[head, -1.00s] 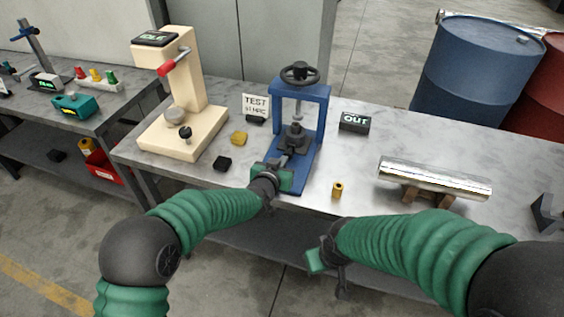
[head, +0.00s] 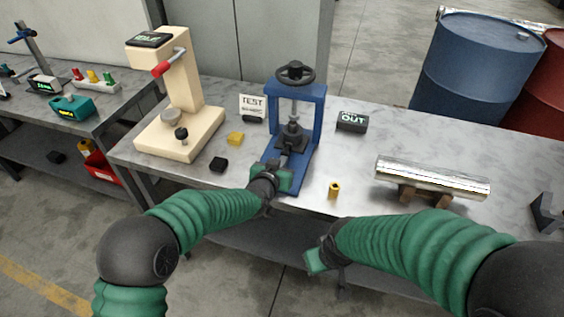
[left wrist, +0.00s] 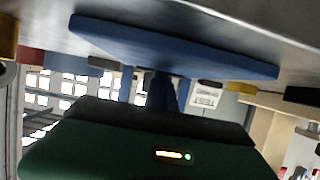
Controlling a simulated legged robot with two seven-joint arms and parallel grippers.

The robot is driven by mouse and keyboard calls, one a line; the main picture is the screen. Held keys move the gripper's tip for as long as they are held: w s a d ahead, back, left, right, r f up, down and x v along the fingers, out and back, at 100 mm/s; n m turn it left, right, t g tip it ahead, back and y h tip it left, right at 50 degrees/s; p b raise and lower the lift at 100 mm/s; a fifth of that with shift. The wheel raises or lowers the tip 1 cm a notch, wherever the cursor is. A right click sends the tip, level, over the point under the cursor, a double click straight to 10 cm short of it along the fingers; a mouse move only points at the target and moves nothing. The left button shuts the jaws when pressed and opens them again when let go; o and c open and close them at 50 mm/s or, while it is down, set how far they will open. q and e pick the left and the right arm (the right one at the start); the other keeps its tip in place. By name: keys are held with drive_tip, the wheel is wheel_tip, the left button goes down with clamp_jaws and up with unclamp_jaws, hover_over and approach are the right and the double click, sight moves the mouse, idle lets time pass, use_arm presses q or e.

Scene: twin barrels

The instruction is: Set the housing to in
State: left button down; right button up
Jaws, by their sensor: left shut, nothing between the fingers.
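A blue press (head: 271,100) with a black handwheel (head: 295,73) stands upright on the bench. A dark grey housing (head: 292,137) sits inside its frame, under the screw.
A cream press (head: 188,100) with a red lever stands left. A black block (head: 218,164), a yellow block (head: 235,138) and a TEST card (head: 252,104) lie between the presses. A brass cylinder (head: 334,191) and a shiny roller (head: 432,175) on a cradle are right.

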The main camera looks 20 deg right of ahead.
use_arm(q)
drive_tip(key=shift+a, duration=0.15)
drive_tip(key=c, duration=1.8)
unclamp_jaws()
drive_tip(key=shift+a, duration=0.15)
drive_tip(key=o, duration=0.7)
drive_tip(key=shift+c, duration=0.2)
drive_tip(key=v, duration=1.6)
drive_tip(key=shift+s+p, duration=0.3)
drive_tip(key=shift+p, duration=0.1)
drive_tip(key=shift+a, duration=0.1)
